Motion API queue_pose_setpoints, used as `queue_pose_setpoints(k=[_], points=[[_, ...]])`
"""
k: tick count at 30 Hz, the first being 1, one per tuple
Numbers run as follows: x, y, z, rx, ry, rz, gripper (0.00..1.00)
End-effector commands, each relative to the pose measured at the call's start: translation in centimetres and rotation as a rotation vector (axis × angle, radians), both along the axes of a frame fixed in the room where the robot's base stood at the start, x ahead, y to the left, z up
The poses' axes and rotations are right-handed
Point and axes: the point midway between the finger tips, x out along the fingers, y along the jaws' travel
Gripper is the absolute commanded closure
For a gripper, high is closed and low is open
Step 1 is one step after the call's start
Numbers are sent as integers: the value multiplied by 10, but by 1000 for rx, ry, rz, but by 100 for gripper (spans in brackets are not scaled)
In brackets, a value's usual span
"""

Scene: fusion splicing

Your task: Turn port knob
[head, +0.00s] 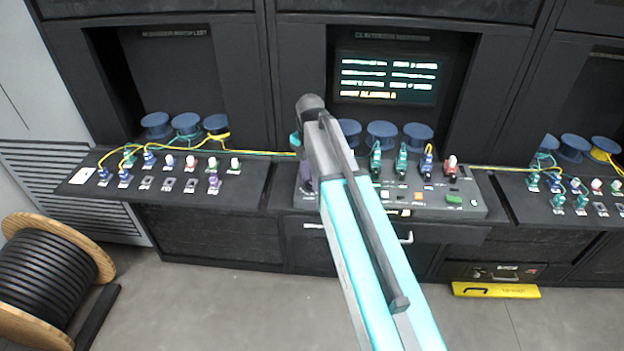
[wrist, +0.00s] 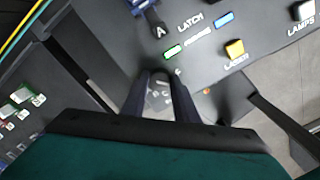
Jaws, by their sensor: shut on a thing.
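In the wrist view my gripper (wrist: 161,80) reaches down to the sloping dark panel. Its two dark fingers are shut on a small grey knob (wrist: 160,98), of which only part shows between them. The knob's marking and angle cannot be read. In the head view my arm covers the gripper and the knob at the left part of the middle console (head: 470,200).
A lit screen (head: 387,78) stands behind the console. Side consoles carry several connectors and yellow cables. A cable drum (head: 45,270) stands on the floor at left.

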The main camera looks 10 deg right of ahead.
Motion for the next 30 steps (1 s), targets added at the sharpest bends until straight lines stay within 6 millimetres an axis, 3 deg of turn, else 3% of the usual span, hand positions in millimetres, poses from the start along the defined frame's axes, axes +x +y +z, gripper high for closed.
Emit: queue_pose_setpoints(k=[18, 19, 22, 30], points=[[-3, 3, -1, 6, 9, 59, 96], [-3, 2, -1, 6, 9, 59, 70], [-3, 2, -1, 6, 8, 58, 54], [-1, 0, -1, 2, 4, 56, 54]])
